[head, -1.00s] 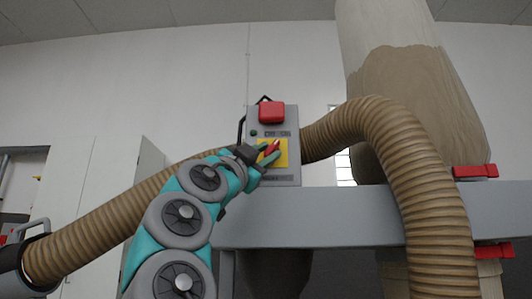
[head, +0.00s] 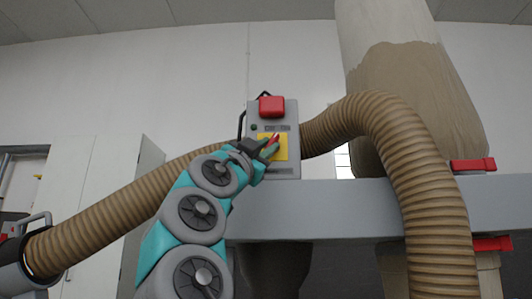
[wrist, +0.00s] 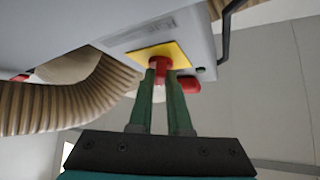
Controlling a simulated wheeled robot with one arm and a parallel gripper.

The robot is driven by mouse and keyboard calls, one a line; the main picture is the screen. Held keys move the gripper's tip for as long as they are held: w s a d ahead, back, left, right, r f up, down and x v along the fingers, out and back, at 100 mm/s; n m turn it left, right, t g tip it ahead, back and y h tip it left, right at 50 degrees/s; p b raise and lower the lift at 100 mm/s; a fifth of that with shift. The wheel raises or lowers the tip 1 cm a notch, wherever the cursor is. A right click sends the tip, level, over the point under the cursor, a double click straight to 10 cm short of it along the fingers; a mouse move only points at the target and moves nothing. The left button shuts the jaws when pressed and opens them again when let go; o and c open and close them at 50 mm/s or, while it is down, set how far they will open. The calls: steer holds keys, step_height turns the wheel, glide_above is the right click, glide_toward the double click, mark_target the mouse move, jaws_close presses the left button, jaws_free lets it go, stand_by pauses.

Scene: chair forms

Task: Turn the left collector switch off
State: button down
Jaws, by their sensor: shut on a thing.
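The collector switch box (head: 287,112) is a grey panel on a grey beam. The handle's red tip shows tilted up and right. In the wrist view, my gripper (wrist: 161,72) is shut on the red handle (wrist: 158,63), one finger on each side, in front of the yellow plate (wrist: 173,49).
A large red button (head: 272,106) and a small green one (head: 254,127) sit above the plate. A ribbed brown hose (head: 410,170) arches to the right; another hose (head: 110,211) runs behind my arm. Red clamps (head: 472,165) are at far right.

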steer(key=n+t+y+b, duration=0.1)
steer(key=n+y+b, duration=0.1)
steer(key=n+y, duration=0.1)
steer(key=n+t+y+b, duration=0.2)
steer(key=n+y, duration=0.1)
steer(key=n, duration=0.1)
steer(key=d+n+t+y+b, duration=0.1)
steer(key=n+y+b, duration=0.1)
steer(key=n+y, duration=0.1)
steer(key=shift+f+n+t+y, duration=0.2)
steer(key=shift+n+t+y, duration=0.2)
steer(key=shift+n, duration=0.4)
steer(key=shift+s+r+n+y, duration=0.1)
steer(key=shift+n+y, duration=1.1)
steer(key=shift+n, duration=0.1)
steer(key=c, duration=0.9)
jaws_free()
steer(key=shift+o, duration=0.2)
steer(key=shift+b, duration=0.3)
